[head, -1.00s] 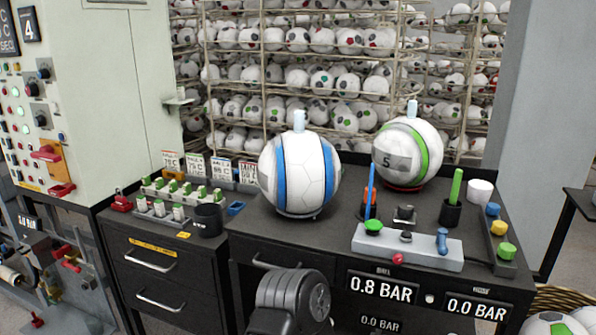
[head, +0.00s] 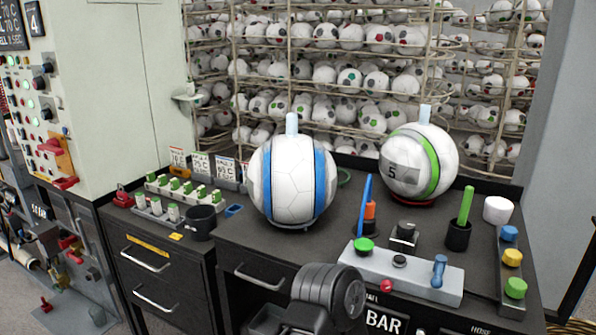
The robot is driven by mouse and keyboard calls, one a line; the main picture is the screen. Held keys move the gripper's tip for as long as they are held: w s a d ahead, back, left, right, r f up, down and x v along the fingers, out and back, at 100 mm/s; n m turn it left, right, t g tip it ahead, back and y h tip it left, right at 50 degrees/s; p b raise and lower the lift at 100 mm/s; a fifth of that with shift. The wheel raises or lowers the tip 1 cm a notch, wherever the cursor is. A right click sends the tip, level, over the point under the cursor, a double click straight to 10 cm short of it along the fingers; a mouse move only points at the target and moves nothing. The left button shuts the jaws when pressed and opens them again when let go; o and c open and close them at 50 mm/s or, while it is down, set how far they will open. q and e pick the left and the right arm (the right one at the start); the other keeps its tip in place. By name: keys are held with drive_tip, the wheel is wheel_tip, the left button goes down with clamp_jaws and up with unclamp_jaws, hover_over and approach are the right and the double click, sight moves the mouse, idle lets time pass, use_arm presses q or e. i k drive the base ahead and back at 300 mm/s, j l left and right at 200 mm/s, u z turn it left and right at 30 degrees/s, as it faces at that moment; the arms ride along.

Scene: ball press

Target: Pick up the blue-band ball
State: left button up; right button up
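The blue-band ball (head: 292,182) is white with two vertical blue bands and a pale blue plug on top. It sits upright on a low dark ring on the black bench top (head: 250,236), left of centre. A dark part of my own arm shows at the bottom centre, in front of the bench and below the ball, apart from it. No fingertips of either gripper can be made out.
A green-band ball (head: 408,180) rests on a red ring to the right. A grey control box (head: 410,276) with buttons stands in front of it. A black cup (head: 201,222) and small bottles (head: 165,208) are to the left. Racks of balls stand behind.

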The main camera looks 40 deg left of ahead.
sight(292, 178)
drive_tip(key=u, duration=1.6)
drive_tip(key=j+z, duration=0.35)
drive_tip(key=j, duration=2.25)
